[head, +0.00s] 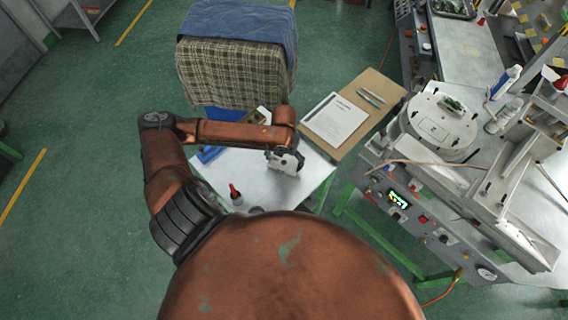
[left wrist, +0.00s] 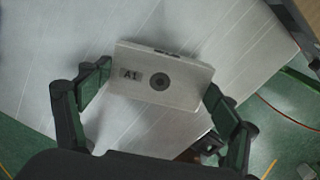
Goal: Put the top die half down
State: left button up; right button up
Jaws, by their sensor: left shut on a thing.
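The top die half is a flat light-grey metal block (left wrist: 190,92) with "A1" and a dark round hole on its face. My left gripper (left wrist: 152,98) has one finger at each short side of it and is shut on it. In the head view the left gripper (head: 276,157) is over the back right part of the small white table (head: 262,188), with the pale block (head: 290,164) at its jaws. I cannot tell whether the block touches the tabletop. No other die half can be made out. My right gripper is not in view.
A red-capped bottle (head: 236,196) stands near the table's front. A blue object (head: 209,154) lies at its back left, partly behind my arm. A board with paper (head: 338,121) and pens adjoins on the right. The machine bench (head: 400,190) is farther right. The table's middle is clear.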

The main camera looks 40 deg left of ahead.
aim_at(284, 163)
pick_arm(q)
jog(key=shift+f, duration=1.05)
jog(key=shift+d+f, duration=0.1)
jog(key=shift+f, duration=0.05)
jog(key=o, duration=1.4)
notch_tip(284, 163, up, 12)
jog(key=shift+r, duration=0.15)
